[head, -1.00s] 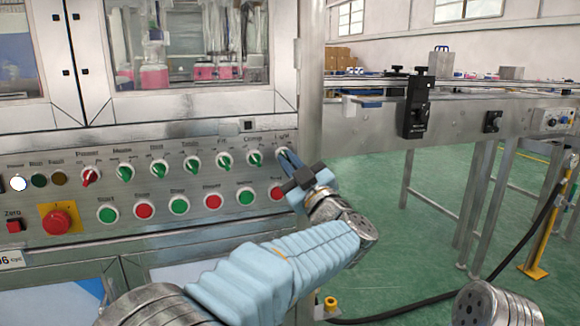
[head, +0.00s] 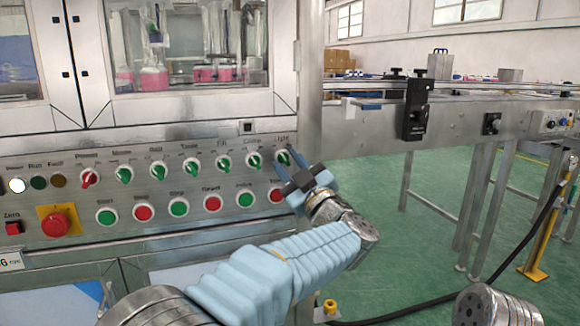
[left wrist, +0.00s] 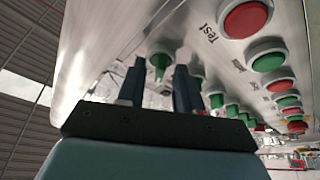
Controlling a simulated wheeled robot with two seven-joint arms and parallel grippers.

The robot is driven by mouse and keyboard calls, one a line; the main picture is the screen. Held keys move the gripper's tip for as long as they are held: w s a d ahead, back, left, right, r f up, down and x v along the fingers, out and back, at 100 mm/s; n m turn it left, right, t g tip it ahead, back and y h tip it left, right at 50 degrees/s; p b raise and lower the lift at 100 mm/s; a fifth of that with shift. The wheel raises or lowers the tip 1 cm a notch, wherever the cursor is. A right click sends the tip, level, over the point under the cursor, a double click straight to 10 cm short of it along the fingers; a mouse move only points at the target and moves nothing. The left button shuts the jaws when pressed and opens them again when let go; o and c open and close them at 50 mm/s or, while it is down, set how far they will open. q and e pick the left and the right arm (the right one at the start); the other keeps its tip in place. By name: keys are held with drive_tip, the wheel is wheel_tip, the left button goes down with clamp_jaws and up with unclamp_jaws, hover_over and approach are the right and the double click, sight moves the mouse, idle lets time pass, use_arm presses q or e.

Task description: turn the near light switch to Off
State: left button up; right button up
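The light switch (head: 284,157) is a green rotary knob at the right end of the upper row on the steel control panel (head: 60,160). Its label above reads Light. My left gripper (head: 289,165) is at this knob, its two dark blue fingers spread apart on either side. In the left wrist view the green knob (left wrist: 159,63) shows in the gap between the open fingers (left wrist: 159,82), with no clear contact. The knob's exact pointer position is too small to read. My right gripper is out of view.
Other rotary knobs (head: 255,161) run left along the same row. Green and red push buttons (head: 246,196) sit below, and a red emergency stop (head: 57,222) is at lower left. A conveyor (head: 460,125) stands to the right, with open green floor (head: 385,235) before it.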

use_arm(q)
drive_tip(key=b+v, duration=0.1)
drive_tip(key=v, duration=1.3)
drive_tip(key=shift+f, duration=0.1)
